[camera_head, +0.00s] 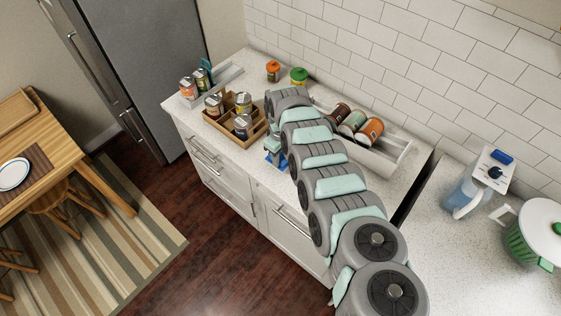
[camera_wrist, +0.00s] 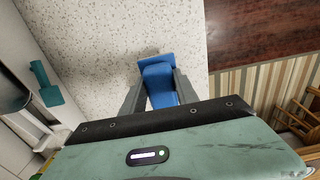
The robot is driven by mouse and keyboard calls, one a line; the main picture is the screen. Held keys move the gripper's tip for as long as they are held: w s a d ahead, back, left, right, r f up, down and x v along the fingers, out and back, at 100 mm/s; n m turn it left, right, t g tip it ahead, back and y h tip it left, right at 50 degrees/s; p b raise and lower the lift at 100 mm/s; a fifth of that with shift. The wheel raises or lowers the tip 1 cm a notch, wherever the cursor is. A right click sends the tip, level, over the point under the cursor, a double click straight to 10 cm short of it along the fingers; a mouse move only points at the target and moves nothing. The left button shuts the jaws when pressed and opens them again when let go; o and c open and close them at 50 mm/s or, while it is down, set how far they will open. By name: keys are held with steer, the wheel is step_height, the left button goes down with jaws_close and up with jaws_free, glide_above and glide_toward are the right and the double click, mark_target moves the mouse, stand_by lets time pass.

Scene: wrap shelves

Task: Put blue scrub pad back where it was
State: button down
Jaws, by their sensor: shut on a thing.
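My gripper (camera_head: 274,148) is over the front edge area of the white speckled counter, partly hidden by my arm in the head view. In the wrist view my gripper (camera_wrist: 158,96) is shut on a blue scrub pad (camera_wrist: 160,82), which sits between the two fingers. The pad shows a flat upper part and a lower part gripped by the fingers. In the head view a small patch of blue shows at the gripper. Whether the pad touches the counter cannot be told.
A wooden crate (camera_head: 258,130) with several cans stands left of my gripper. White trays with cans stand at the back left and at the right (camera_head: 385,161). Orange-lidded (camera_head: 273,66) and green-lidded jars (camera_head: 299,73) stand behind.

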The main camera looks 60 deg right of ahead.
mark_target(281, 161)
steer(key=shift+f+b, duration=0.5)
steer(key=shift+f, duration=0.9)
steer(key=shift+f, duration=0.2)
steer(key=c, duration=0.9)
jaws_free()
steer(key=shift+r, duration=0.1)
step_height(281, 161, up, 11)
steer(key=shift+f+p, duration=0.1)
steer(key=shift+p, duration=1.15)
steer(key=shift+r, duration=0.7)
